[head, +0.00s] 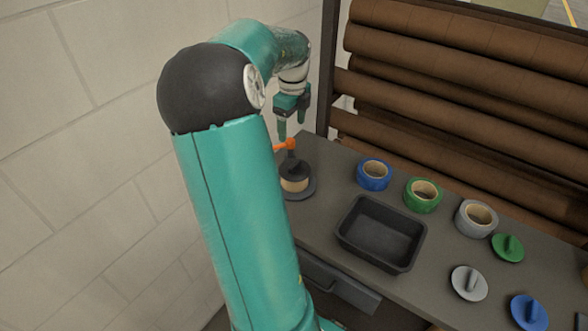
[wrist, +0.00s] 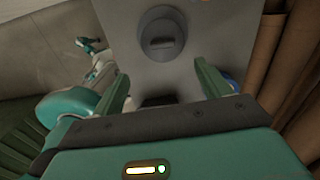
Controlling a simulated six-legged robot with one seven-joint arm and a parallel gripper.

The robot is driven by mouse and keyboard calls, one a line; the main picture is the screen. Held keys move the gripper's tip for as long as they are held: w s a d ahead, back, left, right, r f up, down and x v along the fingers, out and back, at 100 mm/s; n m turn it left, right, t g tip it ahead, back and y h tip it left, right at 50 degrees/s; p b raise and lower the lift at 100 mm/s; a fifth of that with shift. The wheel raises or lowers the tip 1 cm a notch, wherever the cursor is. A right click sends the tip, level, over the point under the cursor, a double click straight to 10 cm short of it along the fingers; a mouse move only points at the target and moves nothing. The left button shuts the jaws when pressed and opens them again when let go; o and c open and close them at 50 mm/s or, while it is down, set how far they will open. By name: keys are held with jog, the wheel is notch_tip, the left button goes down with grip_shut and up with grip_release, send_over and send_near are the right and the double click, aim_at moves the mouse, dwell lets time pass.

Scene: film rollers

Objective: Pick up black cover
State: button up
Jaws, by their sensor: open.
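In the wrist view the black cover (wrist: 162,32) is a dark disc with a raised ridge, at the top of the picture, beyond the fingertips. My gripper (head: 292,124) is above and behind it in the head view, pointing down. In the wrist view its fingers (wrist: 162,82) are spread wide, with nothing held between them. No contact with the cover shows.
An orange part (head: 287,145) stands close to the cover, below my fingers. A black tray (head: 347,240) sits right of it. Blue (head: 374,175), green (head: 422,195) and grey (head: 476,217) rolls stand behind; green, grey and blue lids lie farther right. A wall is at left, brown rolls behind.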

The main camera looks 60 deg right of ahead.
send_over(295, 164)
jog(key=shift+m, duration=0.3)
jog(key=f, duration=0.8)
jog(key=shift+w+d+f, duration=0.1)
jog(key=shift+d+f, duration=0.2)
jog(key=shift+f, duration=0.05)
jog(key=f, duration=0.5)
jog(key=shift+a+f, duration=0.15)
jog(key=shift+a, duration=0.1)
jog(key=c, duration=1.1)
